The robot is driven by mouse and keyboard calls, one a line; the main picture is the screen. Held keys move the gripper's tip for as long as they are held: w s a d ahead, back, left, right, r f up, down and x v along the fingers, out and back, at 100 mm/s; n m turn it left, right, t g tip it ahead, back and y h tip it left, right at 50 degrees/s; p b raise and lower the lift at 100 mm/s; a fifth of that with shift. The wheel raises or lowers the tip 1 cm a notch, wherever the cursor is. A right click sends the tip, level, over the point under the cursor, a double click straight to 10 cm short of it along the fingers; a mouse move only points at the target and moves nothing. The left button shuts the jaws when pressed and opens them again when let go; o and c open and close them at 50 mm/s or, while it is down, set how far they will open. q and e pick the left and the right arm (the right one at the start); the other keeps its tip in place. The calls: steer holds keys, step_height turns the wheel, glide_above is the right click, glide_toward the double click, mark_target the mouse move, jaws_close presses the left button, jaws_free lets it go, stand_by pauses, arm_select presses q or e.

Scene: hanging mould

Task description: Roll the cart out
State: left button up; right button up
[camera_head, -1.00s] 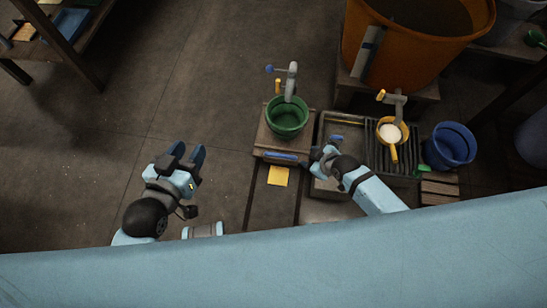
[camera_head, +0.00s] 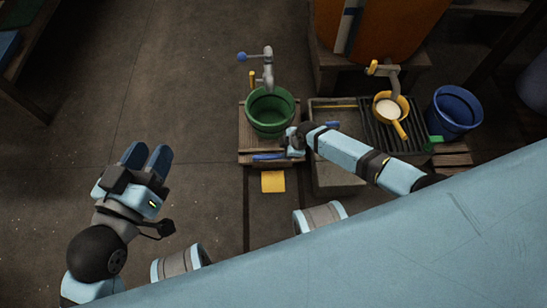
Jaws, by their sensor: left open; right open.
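The cart (camera_head: 244,140) is a low wooden platform with a blue handle bar (camera_head: 268,156) on its near edge. My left gripper (camera_head: 147,160) is open and empty over bare floor, well left of the cart.
A yellow floor marker (camera_head: 273,181) lies before the cart, between dark floor rails (camera_head: 247,210). Right of the cart are a sink with a slatted rack (camera_head: 392,137), a yellow dipper (camera_head: 401,129) and a blue bucket (camera_head: 454,112). An orange vat (camera_head: 393,30) stands behind. Floor at left is clear.

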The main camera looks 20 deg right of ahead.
mark_target(274, 156)
steer(key=b+x, duration=0.5)
steer(key=x, duration=0.4)
steer(key=shift+w+a+f, duration=0.1)
steer(key=shift+w+f, duration=0.05)
steer(key=shift+f, duration=0.2)
arm_select(q)
steer(key=w+m, duration=0.1)
steer(key=w+a+m+t, duration=0.1)
steer(key=w+a+m+t+h, duration=0.1)
steer(key=m, duration=0.1)
steer(key=shift+r, duration=0.2)
arm_select(e)
steer(key=shift+w+a+f, duration=0.1)
steer(key=shift+a+f, duration=0.05)
steer(key=shift+f, duration=0.1)
jaws_close()
